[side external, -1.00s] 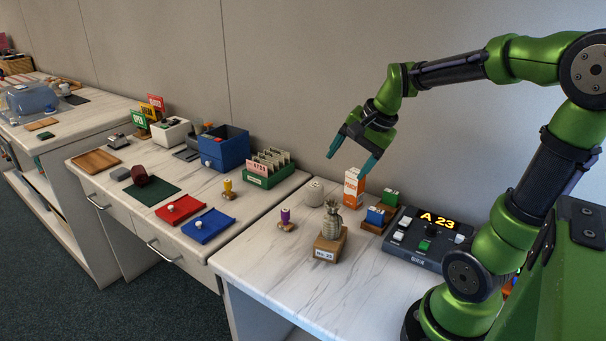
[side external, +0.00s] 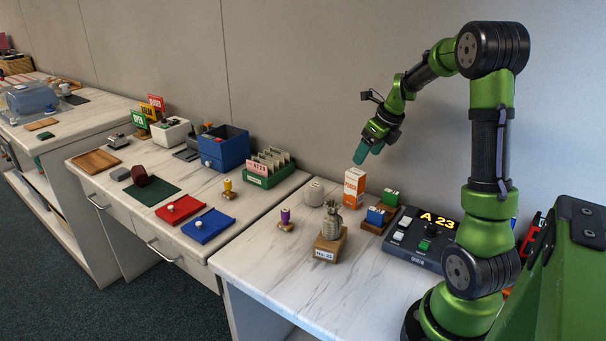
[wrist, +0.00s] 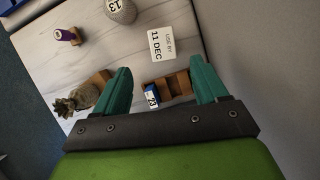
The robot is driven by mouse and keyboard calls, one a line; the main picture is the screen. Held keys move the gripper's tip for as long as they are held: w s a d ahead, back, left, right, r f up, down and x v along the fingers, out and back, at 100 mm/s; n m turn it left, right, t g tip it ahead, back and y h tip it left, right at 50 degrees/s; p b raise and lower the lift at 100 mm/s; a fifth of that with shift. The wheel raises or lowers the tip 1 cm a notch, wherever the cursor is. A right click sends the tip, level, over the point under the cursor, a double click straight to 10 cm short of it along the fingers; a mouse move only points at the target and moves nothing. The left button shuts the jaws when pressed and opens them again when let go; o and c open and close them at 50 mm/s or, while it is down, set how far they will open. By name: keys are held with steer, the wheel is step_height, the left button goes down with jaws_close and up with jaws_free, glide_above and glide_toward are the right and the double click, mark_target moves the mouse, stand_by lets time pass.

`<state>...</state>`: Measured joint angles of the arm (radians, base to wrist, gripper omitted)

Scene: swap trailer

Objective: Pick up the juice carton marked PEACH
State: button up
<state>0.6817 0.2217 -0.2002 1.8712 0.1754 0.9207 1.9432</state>
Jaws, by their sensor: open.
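The orange and white juice carton (side external: 354,189), with PEACH-like lettering on its front, stands upright on the counter near the wall. My gripper (side external: 362,156) is above it, its teal fingers pointing down and seen nearly edge-on. A small gap shows between the fingers and the carton's top. In the wrist view my gripper (wrist: 163,77) is open, with nothing between its fingers. A white panel reading USE BY 11 DEC, which appears to be on the carton (wrist: 162,42), shows ahead of the fingers. The carton's front is hidden there.
A wooden tray (side external: 369,228) with blue and green blocks stands just right of the carton. A pale round object (side external: 314,192) is at its left. The display console (side external: 420,241) is farther right.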

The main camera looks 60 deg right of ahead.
mark_target(356, 172)
steer(key=x, duration=1.1)
steer(key=shift+w+d, duration=0.2)
steer(key=shift+d, duration=0.05)
steer(key=c, duration=1.2)
